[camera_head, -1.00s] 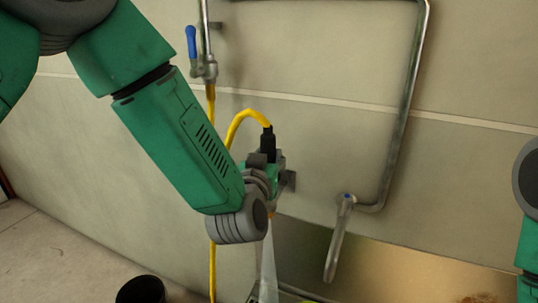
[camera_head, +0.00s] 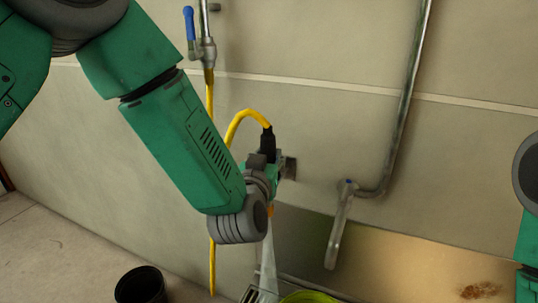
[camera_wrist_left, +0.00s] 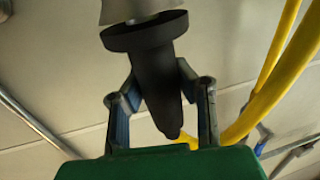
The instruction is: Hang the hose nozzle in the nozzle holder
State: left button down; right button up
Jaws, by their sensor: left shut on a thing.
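The hose nozzle has a black body (camera_head: 267,145) with the yellow hose (camera_head: 245,115) arching from its top in the head view. My left gripper (camera_head: 272,168) is shut on it, partly hidden behind my wrist. In the left wrist view, the black nozzle body (camera_wrist_left: 157,75) sits between the fingers of my left gripper (camera_wrist_left: 160,88), with a black flange and grey cone beyond. A grey wall bracket (camera_head: 289,168), which looks like the nozzle holder, is just right of the gripper. I cannot tell whether the nozzle touches it. My right gripper is out of view.
A blue-handled valve (camera_head: 190,24) is on the pipe at upper left. A metal spout (camera_head: 339,225) hangs at right in front of a metal splash panel (camera_head: 400,262). A black bucket (camera_head: 140,284) stands at lower left; a lime-green rim (camera_head: 308,297) shows at the bottom.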

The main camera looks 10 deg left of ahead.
pick_arm(q)
jog(key=c, duration=1.2)
grip_release()
jog(key=shift+s, duration=0.15)
jog(key=s, duration=1.1)
jog(key=s+a+f+g, duration=0.2)
jog(key=s+f+g, duration=0.1)
jog(key=f, duration=0.4)
jog(key=s+a+f+g+p, duration=0.1)
jog(key=s+a+f+g, duration=0.2)
jog(key=f, duration=0.4)
jog(key=s+a+f+g, duration=0.2)
jog(key=s+f+g, duration=0.1)
jog(key=f, duration=0.5)
jog(key=s+a+f+g, duration=0.2)
jog(key=s+a+f, duration=0.1)
jog(key=s, duration=0.3)
jog(key=s+a+f+g, duration=0.3)
jog(key=s+f, duration=0.1)
jog(key=s, duration=0.3)
jog(key=s+a+f+g, duration=0.3)
jog(key=s, duration=0.3)
jog(key=shift+s+f+m+p, duration=0.2)
jog(key=shift+f+m+p, duration=0.1)
jog(key=shift+f+p, duration=0.1)
